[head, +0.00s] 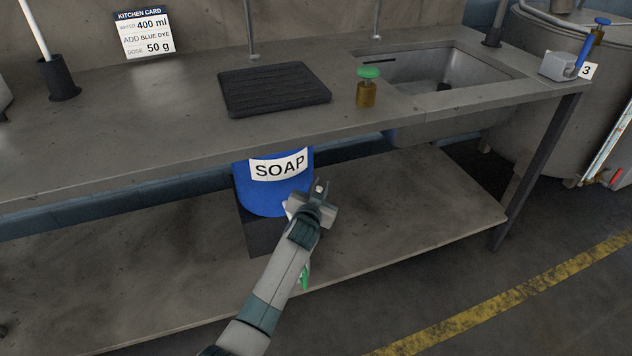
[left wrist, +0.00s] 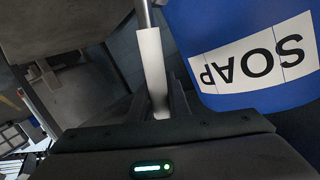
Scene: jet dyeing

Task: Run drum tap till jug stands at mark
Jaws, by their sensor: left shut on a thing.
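The blue drum (head: 262,200) with a white SOAP label sits on a dark block (head: 262,234) on the lower shelf, under the bench. My left gripper (head: 316,194) is at the drum's lower right front in the head view. In the left wrist view its fingers are shut on a pale bar (left wrist: 154,75), which looks like the tap's lever and meets a metal rod (left wrist: 146,14). The drum also shows in the left wrist view (left wrist: 205,35). A small green piece (head: 305,278) shows beside my forearm. I cannot make out the jug, its mark or any flow. My right gripper is not in view.
The lower shelf (head: 420,200) is clear to the right.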

